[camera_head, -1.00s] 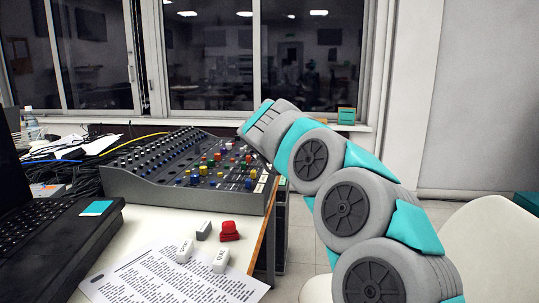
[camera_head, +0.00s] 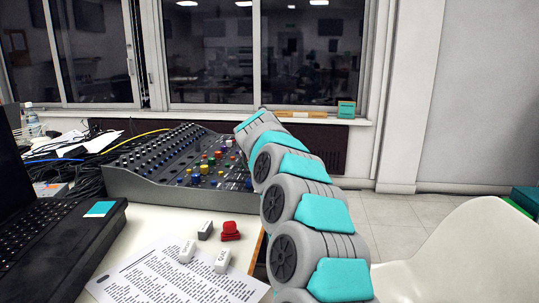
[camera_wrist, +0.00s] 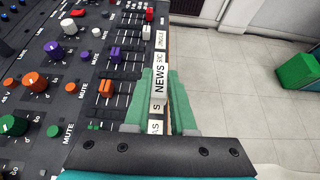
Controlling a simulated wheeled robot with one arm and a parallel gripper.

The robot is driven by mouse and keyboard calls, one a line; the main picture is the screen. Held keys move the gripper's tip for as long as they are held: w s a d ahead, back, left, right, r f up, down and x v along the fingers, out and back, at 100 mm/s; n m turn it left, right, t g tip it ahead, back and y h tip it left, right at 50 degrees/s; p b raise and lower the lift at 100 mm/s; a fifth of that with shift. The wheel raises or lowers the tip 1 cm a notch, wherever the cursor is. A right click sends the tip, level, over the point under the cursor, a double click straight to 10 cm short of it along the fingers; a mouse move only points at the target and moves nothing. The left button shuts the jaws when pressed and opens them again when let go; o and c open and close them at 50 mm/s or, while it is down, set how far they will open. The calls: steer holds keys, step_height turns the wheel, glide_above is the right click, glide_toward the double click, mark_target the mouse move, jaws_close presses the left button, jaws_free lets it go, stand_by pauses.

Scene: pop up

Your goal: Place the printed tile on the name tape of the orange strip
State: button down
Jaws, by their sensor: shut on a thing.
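In the wrist view, my gripper (camera_wrist: 162,76) has green fingers shut on the printed tile (camera_wrist: 159,82), a narrow white piece reading NEWS. The tile is over the name tape (camera_wrist: 161,40), which runs along the mixer's edge; parts of other names show above and below it. I cannot tell whether the tile touches the tape. The orange strip has an orange knob (camera_wrist: 35,82) and an orange fader cap (camera_wrist: 105,89), to the left of the tile's lower part. The tape right under the tile is hidden. In the head view, my arm hides the fingers and tile.
The mixer (camera_head: 140,184) stands on the white table. White lettered blocks (camera_head: 187,251) (camera_head: 221,260), a grey block (camera_head: 204,230) and a red object (camera_head: 230,231) are in front, by a printed sheet (camera_head: 165,278). A laptop (camera_head: 50,232) is at left. Floor lies beyond the mixer's edge.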

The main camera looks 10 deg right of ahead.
steer(key=shift+f, duration=1.15)
steer(key=shift+f, duration=0.15)
steer(key=c, duration=0.8)
jaws_free()
steer(key=shift+o, duration=0.2)
steer(key=shift+s+r, duration=0.1)
steer(key=shift+r, duration=0.15)
steer(key=b+v, duration=0.2)
steer(key=v, duration=0.9)
steer(key=shift+s+a+r, duration=0.15)
steer(key=shift+s+a, duration=0.05)
steer(key=shift+s, duration=0.15)
